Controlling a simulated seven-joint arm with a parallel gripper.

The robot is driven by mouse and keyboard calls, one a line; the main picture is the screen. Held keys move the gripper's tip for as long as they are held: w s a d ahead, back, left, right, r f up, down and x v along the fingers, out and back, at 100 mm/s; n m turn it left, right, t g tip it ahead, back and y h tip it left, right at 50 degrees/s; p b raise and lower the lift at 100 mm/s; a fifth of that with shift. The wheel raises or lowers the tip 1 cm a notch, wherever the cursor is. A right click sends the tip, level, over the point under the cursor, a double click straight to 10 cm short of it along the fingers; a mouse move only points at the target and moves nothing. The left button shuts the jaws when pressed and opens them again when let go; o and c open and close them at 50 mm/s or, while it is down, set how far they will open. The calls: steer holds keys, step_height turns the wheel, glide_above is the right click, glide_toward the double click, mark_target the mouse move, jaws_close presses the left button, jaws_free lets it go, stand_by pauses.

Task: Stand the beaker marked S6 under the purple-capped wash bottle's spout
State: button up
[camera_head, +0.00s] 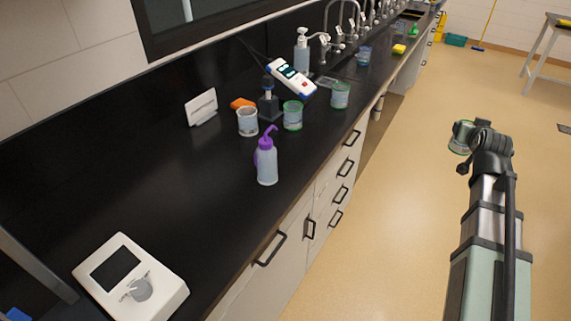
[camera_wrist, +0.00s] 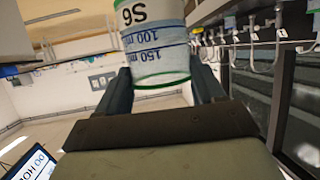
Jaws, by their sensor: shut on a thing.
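The purple-capped wash bottle (camera_head: 267,165) stands on the black bench, its purple spout bent over at the top. The beaker marked S6 (camera_wrist: 155,45) is a clear cup with blue graduations and a green ring, between my fingers. In the head view the held beaker (camera_head: 461,136) is out over the floor, well right of the bench and bottle. My gripper (camera_head: 474,132) is shut on it; the fingers (camera_wrist: 158,90) press its sides in the wrist view. Its marking reads upside down there. I cannot tell its exact tilt.
Near the bottle stand a white-rimmed beaker (camera_head: 248,122), two green-rimmed beakers (camera_head: 292,117) (camera_head: 340,96) and a dark stand (camera_head: 268,105). A white instrument (camera_head: 130,282) sits at the bench's near end. Bench left of the bottle is clear. Taps (camera_head: 345,32) line the far bench.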

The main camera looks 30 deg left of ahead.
steer(key=s+a+f+n+g+y, duration=0.1)
steer(key=a+f+n+g+y, duration=0.15)
steer(key=a, duration=0.55)
steer(key=s+a+f+n+g+y, duration=0.2)
steer(key=a+f+n+y, duration=0.15)
steer(key=a, duration=0.35)
steer(key=s+a+f+n+g+y, duration=0.1)
steer(key=a+f+n+g+y, duration=0.2)
steer(key=a, duration=0.5)
steer(key=s+a+r+n+g+y, duration=0.1)
steer(key=s+a+r+n+g, duration=0.2)
steer(key=s+n+g, duration=0.3)
steer(key=s+a+r+n+g, duration=0.2)
steer(key=s+a+n+g, duration=0.2)
steer(key=s+n+g, duration=0.25)
steer(key=shift+a+r+x, duration=0.2)
steer(key=shift+r+x, duration=0.3)
steer(key=shift+x, duration=2.35)
steer(key=shift+a+r+x, duration=0.25)
steer(key=shift+r+x, duration=0.2)
steer(key=shift+x, duration=2.35)
steer(key=shift+a+r+x, duration=0.2)
steer(key=shift+r+x, duration=0.3)
steer(key=shift+x, duration=2.35)
steer(key=shift+w, duration=0.1)
steer(key=o, duration=1.3)
